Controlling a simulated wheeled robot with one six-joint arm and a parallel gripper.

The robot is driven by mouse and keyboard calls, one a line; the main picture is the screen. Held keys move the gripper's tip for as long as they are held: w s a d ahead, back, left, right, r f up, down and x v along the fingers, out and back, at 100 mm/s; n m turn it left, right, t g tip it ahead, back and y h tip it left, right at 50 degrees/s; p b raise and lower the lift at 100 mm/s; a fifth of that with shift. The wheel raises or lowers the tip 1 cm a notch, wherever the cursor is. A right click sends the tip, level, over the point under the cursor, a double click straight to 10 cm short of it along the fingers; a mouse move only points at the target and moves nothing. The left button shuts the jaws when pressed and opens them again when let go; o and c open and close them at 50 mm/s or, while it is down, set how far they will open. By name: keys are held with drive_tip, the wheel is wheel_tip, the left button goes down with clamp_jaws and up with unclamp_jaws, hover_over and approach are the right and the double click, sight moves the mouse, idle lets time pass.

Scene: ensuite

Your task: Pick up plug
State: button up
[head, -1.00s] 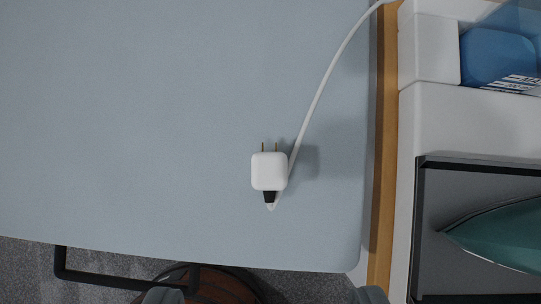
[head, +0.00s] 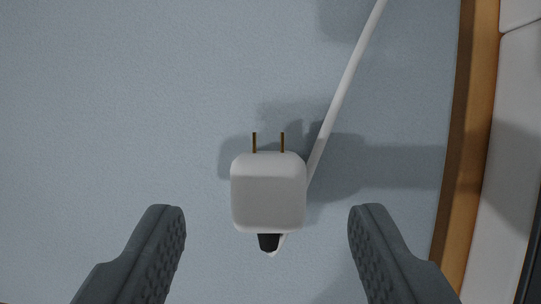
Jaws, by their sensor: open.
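The white plug (head: 268,192) lies on the blue-grey padded surface (head: 120,90), near the middle of the head view. Its two brass prongs point to the top of the picture. A black collar at its lower end joins a white cable (head: 340,95) that runs up past its right side. My gripper (head: 268,216) is open, with one dark ridged finger to the lower left of the plug and one to the lower right. Neither finger touches the plug in the picture. Nothing is held.
A wooden edge strip (head: 468,130) runs down the right side of the surface. A white object (head: 510,110) stands beyond it at the right edge of the view. The surface to the left of the plug is clear.

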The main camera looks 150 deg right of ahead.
sight(270, 201)
drive_tip(key=x, duration=0.3)
drive_tip(key=shift+f, duration=0.1)
drive_tip(key=c, duration=1.1)
drive_tip(key=shift+o, duration=0.2)
drive_tip(key=shift+d, duration=0.1)
